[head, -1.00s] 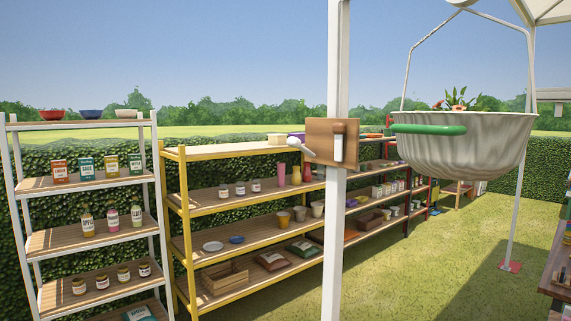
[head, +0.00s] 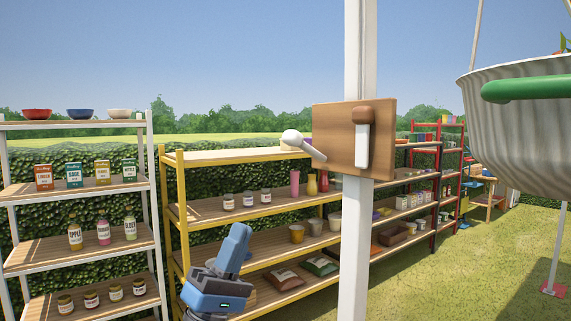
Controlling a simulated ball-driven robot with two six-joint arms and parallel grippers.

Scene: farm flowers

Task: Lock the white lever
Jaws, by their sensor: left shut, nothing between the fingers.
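A white lever (head: 313,152) with a round white ball end sticks out to the upper left from the left edge of a wooden board (head: 338,125). The board is fixed to a white post (head: 353,230). My blue left gripper (head: 240,230) is low in the head view, below and left of the lever. It is shut, empty and apart from the lever and board. My right gripper is not in view.
A pale hanging basket (head: 515,130) with a green bar (head: 525,88) is at the right. A yellow shelf (head: 235,213) with jars and bags stands behind the post, and a white shelf (head: 80,245) stands at the left. Grass (head: 450,280) lies open to the right.

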